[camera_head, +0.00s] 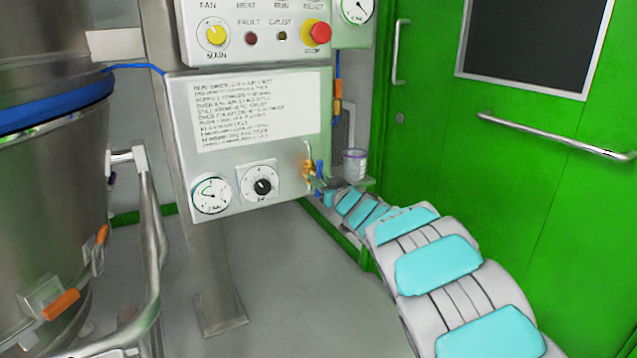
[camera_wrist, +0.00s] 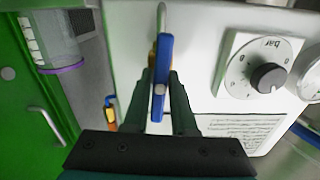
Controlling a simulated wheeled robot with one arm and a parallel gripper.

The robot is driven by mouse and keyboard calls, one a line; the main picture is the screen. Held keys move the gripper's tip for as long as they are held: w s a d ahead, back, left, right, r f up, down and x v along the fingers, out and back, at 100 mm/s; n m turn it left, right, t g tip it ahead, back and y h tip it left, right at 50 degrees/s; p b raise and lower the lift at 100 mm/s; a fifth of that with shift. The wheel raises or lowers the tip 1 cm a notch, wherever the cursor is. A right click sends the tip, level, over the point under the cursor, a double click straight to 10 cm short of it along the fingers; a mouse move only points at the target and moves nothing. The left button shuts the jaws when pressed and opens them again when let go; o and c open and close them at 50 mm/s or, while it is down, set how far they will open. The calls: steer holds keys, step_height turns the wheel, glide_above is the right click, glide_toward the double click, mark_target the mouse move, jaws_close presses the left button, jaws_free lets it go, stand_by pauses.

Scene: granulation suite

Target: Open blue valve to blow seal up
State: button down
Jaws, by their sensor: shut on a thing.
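The blue valve (camera_head: 319,168) sits on the right side of the grey control panel, by a brass fitting (camera_head: 308,167). In the wrist view its blue lever (camera_wrist: 163,60) runs lengthwise between my fingers. My gripper (camera_wrist: 162,84) is shut on the lever, one dark finger on each side. In the head view my arm reaches in from the lower right and my gripper (camera_head: 323,187) is small and partly hidden at the valve. A pressure gauge (camera_head: 211,195) and a black regulator knob (camera_head: 263,187) are on the panel front, left of the valve.
A steel vessel with a blue seal band (camera_head: 55,105) and a railing are at left. Green doors (camera_head: 430,120) are at right. Grey floor is open below the panel.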

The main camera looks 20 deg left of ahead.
steer(key=shift+f+n, duration=0.15)
steer(key=shift+n, duration=0.25)
steer(key=c, duration=0.7)
jaws_free()
steer(key=shift+b+v, duration=0.35)
steer(key=shift+v, duration=3.6)
